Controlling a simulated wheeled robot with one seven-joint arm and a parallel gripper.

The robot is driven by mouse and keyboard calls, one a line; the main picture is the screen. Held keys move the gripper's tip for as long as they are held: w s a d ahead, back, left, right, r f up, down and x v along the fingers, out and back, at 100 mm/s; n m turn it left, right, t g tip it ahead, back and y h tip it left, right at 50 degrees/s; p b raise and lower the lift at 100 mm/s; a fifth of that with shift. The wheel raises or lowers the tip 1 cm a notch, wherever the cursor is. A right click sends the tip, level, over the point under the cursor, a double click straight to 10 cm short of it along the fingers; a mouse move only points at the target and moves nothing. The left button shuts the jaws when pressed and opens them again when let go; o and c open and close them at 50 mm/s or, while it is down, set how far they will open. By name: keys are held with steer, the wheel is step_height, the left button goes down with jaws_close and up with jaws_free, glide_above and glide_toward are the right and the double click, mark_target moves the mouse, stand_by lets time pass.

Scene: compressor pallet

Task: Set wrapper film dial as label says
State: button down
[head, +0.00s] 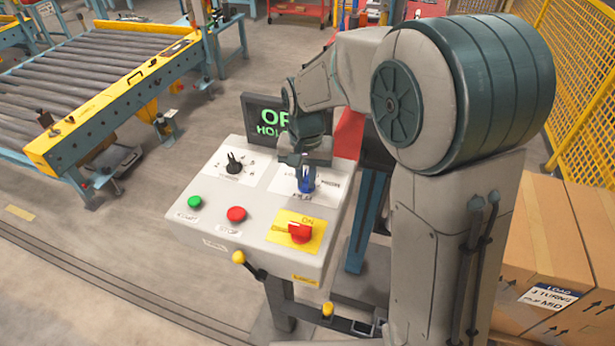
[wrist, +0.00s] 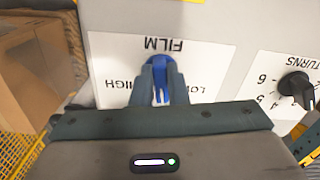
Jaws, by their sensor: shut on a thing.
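The blue film dial (head: 306,185) sits at the upper right of the sloped control panel (head: 215,240). In the wrist view, the blue dial (wrist: 158,66) is upside down on a white plate (wrist: 110,60) marked FILM, with HIGH and LOW on either side. My gripper (wrist: 161,88) is shut on the dial, one finger on each side. In the head view my gripper (head: 303,168) comes down onto it from above. The dial's exact setting is partly hidden by the fingers. A label (head: 549,297) on a cardboard box reads LOAD, 3 TURNS, and FILM MID.
A black turns dial (head: 233,164) is left of the film dial. A green button (head: 195,202), red stop button (head: 236,214) and red switch on yellow (head: 300,232) lie nearer. A dark display (head: 262,118) stands behind. Cardboard boxes (head: 540,235) and yellow fencing (head: 590,70) are right.

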mark_target(305, 179)
steer(key=shift+a+m, duration=0.1)
steer(key=shift+m, duration=0.9)
steer(key=c, duration=1.4)
jaws_free()
steer(key=shift+c, duration=0.2)
steer(key=shift+r, duration=0.1)
step_height(305, 179, up, 14)
steer(key=shift+b, duration=0.4)
